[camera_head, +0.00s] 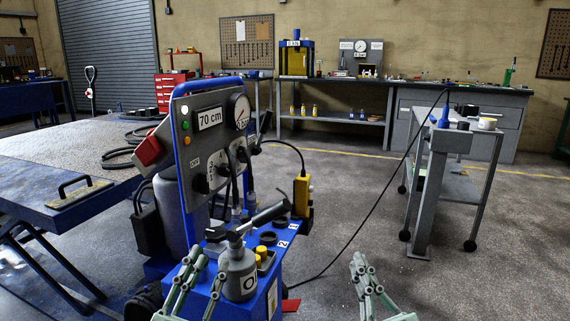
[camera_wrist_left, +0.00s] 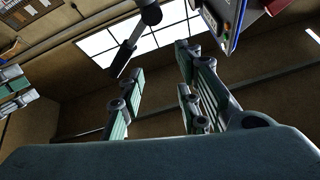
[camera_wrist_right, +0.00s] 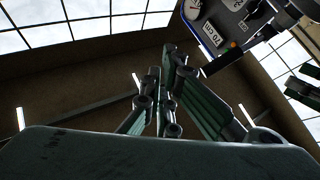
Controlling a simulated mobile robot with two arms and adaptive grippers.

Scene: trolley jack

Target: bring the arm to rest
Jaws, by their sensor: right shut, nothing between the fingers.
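My left gripper (camera_head: 208,262) is at the bottom of the head view, by the front left of the blue trolley unit (camera_head: 203,304). In the left wrist view its fingers (camera_wrist_left: 158,62) stand apart with nothing seen between them. My right gripper (camera_head: 361,264) is over open floor to the right of the unit. In the right wrist view its fingers (camera_wrist_right: 162,65) are together and empty. The unit carries a grey panel (camera_head: 205,150) marked 70 cm, a gauge (camera_head: 239,112), a grey bottle-shaped jack (camera_head: 238,273) and a black-gripped lever (camera_head: 268,214).
A yellow pendant (camera_head: 302,194) hangs at the unit's right side. A black cable (camera_head: 375,195) runs from the floor up to the grey cart (camera_head: 440,150). A blue table (camera_head: 50,195) stands at left. Floor between unit and cart is mostly clear.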

